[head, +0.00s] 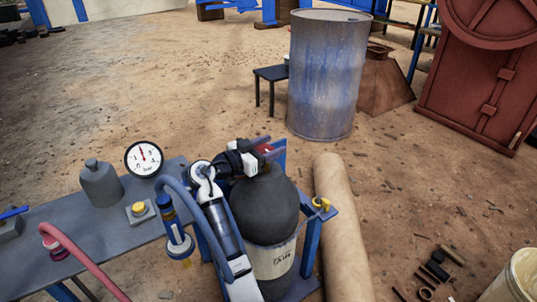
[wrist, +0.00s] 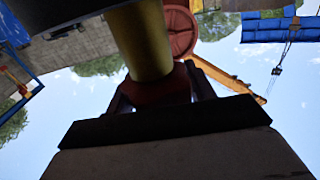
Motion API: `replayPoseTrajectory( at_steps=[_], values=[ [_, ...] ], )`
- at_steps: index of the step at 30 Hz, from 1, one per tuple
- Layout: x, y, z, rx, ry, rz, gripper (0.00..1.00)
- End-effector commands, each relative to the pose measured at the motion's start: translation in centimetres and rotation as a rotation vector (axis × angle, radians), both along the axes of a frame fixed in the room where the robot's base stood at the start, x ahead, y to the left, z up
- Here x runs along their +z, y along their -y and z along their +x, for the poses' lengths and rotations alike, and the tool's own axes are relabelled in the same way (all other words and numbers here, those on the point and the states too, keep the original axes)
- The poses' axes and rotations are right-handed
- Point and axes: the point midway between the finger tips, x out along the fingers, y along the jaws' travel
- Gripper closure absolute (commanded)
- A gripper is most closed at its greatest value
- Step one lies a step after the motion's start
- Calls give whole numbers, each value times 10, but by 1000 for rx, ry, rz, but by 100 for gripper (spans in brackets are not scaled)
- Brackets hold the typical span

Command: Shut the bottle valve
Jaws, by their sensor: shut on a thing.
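The dark grey gas bottle (head: 268,200) stands upright in a blue rack beside the grey bench, with a pale label on its lower part. My gripper (head: 258,153) is at the top of the bottle, at valve height. A bit of the red valve handle (head: 265,148) shows at its jaws. In the wrist view my gripper (wrist: 160,97) is shut with a dark red part, which looks like the handle (wrist: 158,92), between its black fingers. A yellow cylindrical part (wrist: 143,40) rises from there. Most of the valve is hidden by my gripper, so its turn position cannot be told.
A pressure gauge (head: 143,158), a grey canister (head: 100,184) and a yellow button (head: 138,209) are on the bench to the left. A tan roll (head: 343,235) lies right of the rack. A blue-grey drum (head: 327,80) stands behind. Open dirt ground lies beyond the bench.

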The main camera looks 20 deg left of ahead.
Motion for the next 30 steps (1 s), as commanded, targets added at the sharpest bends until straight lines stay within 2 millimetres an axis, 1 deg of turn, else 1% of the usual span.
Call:
replayPoseTrajectory(
  at_steps=[8,21,22,26,30],
  values=[
    [0,0,-1,-63,2,1,69],
    [0,0,-2,-71,1,2,69],
    [0,0,-2,-71,1,2,43],
    [0,0,-2,-70,1,2,26],
    [0,1,-1,-70,1,1,25]
  ],
)
